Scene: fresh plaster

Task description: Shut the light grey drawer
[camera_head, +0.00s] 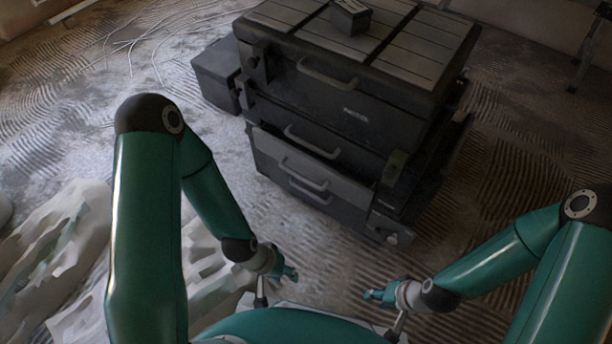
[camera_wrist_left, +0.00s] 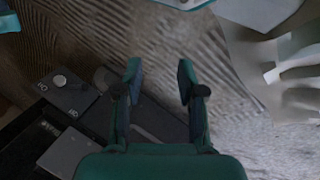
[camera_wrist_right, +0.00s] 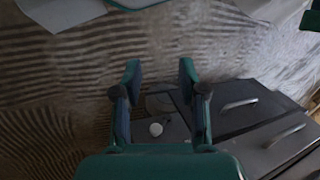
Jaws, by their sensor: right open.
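The light grey drawer (camera_head: 335,183) is low in a dark tool chest (camera_head: 345,108), with a bar handle on its front. It seems to stand out a little from the drawer above; how far is hard to tell in the dim light. Grey drawer fronts with handles (camera_wrist_right: 237,104) also show in the right wrist view. My left gripper (camera_head: 291,274) is open and empty, in front of the chest and apart from it; its fingers (camera_wrist_left: 158,68) are spread. My right gripper (camera_head: 369,294) is open and empty, also apart from the chest; its fingers (camera_wrist_right: 159,68) are spread.
A small dark box (camera_head: 350,17) sits on the chest's top. A dark bin (camera_head: 217,75) stands left of the chest. Crumpled pale sheeting (camera_head: 55,250) lies on the floor at left. Ridged floor (camera_head: 330,245) between my grippers and the chest is clear.

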